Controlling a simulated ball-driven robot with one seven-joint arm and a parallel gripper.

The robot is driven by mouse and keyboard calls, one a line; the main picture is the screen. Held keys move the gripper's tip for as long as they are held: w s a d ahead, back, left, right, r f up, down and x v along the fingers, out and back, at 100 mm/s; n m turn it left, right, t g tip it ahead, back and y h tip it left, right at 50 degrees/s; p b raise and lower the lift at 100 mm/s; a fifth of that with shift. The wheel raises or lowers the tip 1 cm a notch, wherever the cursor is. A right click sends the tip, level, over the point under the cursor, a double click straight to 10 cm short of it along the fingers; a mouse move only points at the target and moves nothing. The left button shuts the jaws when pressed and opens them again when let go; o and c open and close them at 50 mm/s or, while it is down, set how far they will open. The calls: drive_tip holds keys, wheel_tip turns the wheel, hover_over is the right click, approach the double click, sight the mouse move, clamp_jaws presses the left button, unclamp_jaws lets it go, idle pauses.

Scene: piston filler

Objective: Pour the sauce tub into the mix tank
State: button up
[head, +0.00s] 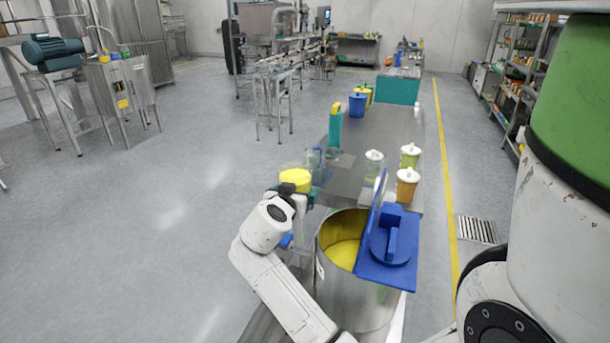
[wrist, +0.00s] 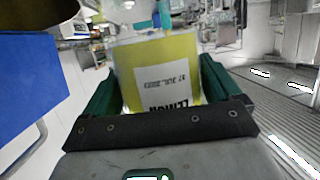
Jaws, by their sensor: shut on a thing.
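My gripper (head: 299,197) is shut on the yellow sauce tub (head: 295,176), just to the left of and beyond the mix tank. In the wrist view the tub (wrist: 158,52) sits between the green fingers of my gripper (wrist: 158,85), and its white label with dark print appears upside down. I cannot tell how far the tub is tilted. The steel mix tank (head: 334,296) stands in front, with yellow inside its open mouth. Its blue lid (head: 372,268) covers the right side, with a raised blue plate. The tub is outside the tank mouth.
Lidded jars, one white (head: 373,167) and one amber (head: 406,190), stand on the steel table (head: 390,128) beyond the tank. A teal bottle (head: 335,128) and a blue tub (head: 357,104) stand farther back. A floor drain (head: 477,230) lies right.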

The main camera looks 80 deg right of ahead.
sight(305, 182)
drive_tip(key=shift+m+g, duration=0.7)
drive_tip(key=shift+g, duration=0.2)
drive_tip(key=s+r, duration=0.1)
drive_tip(key=s+d+r, duration=0.1)
drive_tip(key=r, duration=0.1)
drive_tip(key=shift+s+r, duration=0.1)
drive_tip(key=shift+s, duration=0.05)
drive_tip(key=shift+f+m+t, duration=0.4)
drive_tip(key=shift+f+m, duration=0.5)
drive_tip(key=shift+f, duration=0.15)
drive_tip(key=shift+f+m+t+b, duration=0.5)
drive_tip(key=shift+f+m+b, duration=0.65)
drive_tip(key=shift+b, duration=0.55)
drive_tip(key=shift+s+a+f+m+t+h+b, duration=0.1)
drive_tip(key=shift+s+f+m+t+h+b, duration=0.1)
drive_tip(key=shift+f+m+t+b, duration=0.45)
drive_tip(key=shift+s+f+m+g+h+b, duration=0.1)
drive_tip(key=shift+m+h+b, duration=0.15)
drive_tip(key=shift+b, duration=0.7)
drive_tip(key=shift+s+f+m+b, duration=0.15)
drive_tip(key=shift+m+b, duration=0.2)
drive_tip(key=shift+b, duration=0.2)
drive_tip(key=m+b, duration=0.1)
drive_tip(key=s+r+m+t+b, duration=0.1)
drive_tip(key=m, duration=0.1)
drive_tip(key=shift+a+r+h, duration=0.1)
drive_tip(key=shift+r+h, duration=0.1)
drive_tip(key=shift+h, duration=0.15)
